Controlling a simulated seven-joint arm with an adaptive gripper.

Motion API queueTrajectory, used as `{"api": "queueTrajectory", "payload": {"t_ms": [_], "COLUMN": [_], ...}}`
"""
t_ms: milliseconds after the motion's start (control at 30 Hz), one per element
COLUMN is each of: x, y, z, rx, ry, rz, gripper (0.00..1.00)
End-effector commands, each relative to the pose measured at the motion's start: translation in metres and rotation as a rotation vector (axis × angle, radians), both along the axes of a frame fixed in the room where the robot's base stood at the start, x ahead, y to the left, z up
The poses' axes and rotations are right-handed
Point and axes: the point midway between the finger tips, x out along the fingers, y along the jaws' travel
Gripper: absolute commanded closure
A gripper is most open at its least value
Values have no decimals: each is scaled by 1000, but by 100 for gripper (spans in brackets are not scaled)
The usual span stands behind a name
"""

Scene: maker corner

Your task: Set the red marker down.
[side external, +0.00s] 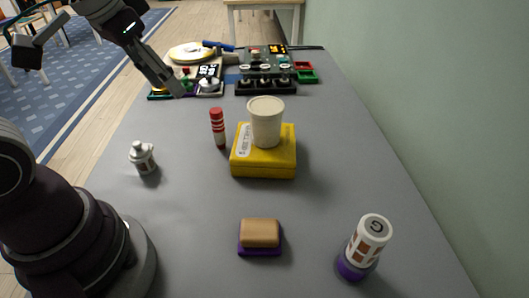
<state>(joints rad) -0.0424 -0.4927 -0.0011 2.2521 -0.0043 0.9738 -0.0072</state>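The red marker (218,130) stands upright on the grey table, left of the yellow box. It has a red top and red and white bands. Nothing touches it. My gripper (100,72) is at the upper left, raised and apart from the marker. Its two fingers are spread wide, one at the far left and one pointing down toward the table's left edge. I see nothing between them.
A yellow box (262,168) carries a pale cup (266,122). A small white bottle (143,157) stands left. A tan and purple block (260,234) and a white and purple tube (366,246) are in front. Electronics and trays (265,86) fill the back.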

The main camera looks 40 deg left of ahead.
Motion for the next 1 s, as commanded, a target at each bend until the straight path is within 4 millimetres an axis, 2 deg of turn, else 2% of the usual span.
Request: {"api": "queueTrajectory", "payload": {"t_ms": [33,133,300,667,767,1000], "x": [-11,-24,-29,-27,-16,13], "y": [-4,-7,-9,-9,-8,-2], "z": [-3,-11,-16,-18,-31,-95], "rx": [2,3,4,14,69,436], "ry": [-34,-71,-85,-60,33,384], "rz": [-21,-45,-54,-72,-157,-529], "gripper": [60,60,39,39,39,39]}}
